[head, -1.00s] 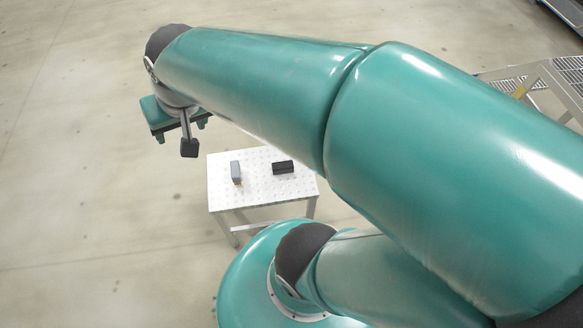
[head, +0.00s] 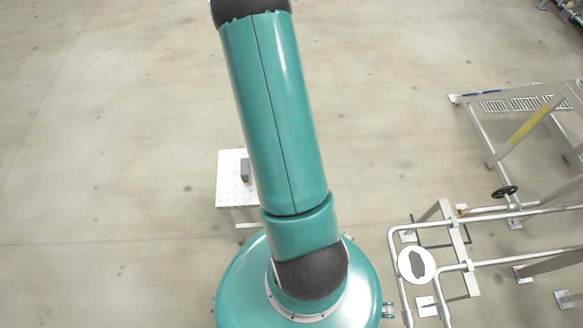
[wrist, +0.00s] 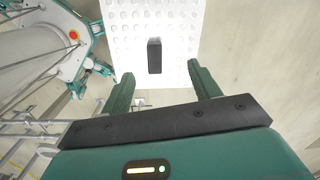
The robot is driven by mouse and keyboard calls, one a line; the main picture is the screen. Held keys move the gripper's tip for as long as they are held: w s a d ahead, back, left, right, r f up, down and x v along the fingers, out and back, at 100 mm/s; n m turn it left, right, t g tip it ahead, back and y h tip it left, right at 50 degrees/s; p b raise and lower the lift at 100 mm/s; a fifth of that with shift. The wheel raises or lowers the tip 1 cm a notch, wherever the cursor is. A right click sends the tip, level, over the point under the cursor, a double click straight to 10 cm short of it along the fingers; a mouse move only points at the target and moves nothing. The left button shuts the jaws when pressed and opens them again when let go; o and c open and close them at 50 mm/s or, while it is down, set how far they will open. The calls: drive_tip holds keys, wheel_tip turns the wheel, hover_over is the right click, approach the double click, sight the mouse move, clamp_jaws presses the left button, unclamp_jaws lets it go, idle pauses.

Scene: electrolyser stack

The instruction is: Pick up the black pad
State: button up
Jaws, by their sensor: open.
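The black pad (wrist: 154,56) is a dark oblong block lying on the white dotted table top (wrist: 185,18) in the wrist view. My gripper (wrist: 158,80) has its two green fingers spread wide. The pad shows between and beyond the fingertips, with nothing between the fingers touching it.
Metal pipe framework with a black handwheel (head: 505,191) stands on the right. The floor (head: 110,130) on the left is clear.

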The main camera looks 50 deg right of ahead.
drive_tip(key=s+d+f+m, duration=0.1)
drive_tip(key=f, duration=0.3)
drive_tip(key=s+d+f, duration=0.1)
drive_tip(key=s+f, duration=0.1)
drive_tip(key=f, duration=0.3)
drive_tip(key=s+d+f+m, duration=0.1)
drive_tip(key=f, duration=0.4)
drive_tip(key=shift+s+m+g, duration=0.2)
drive_tip(key=shift+m+g, duration=0.1)
drive_tip(key=shift+g, duration=0.1)
drive_tip(key=shift+w+f, duration=0.1)
drive_tip(key=shift+f, duration=2.85)
drive_tip(key=c, duration=1.1)
drive_tip(key=shift+c, duration=0.2)
drive_tip(key=shift+r, duration=0.15)
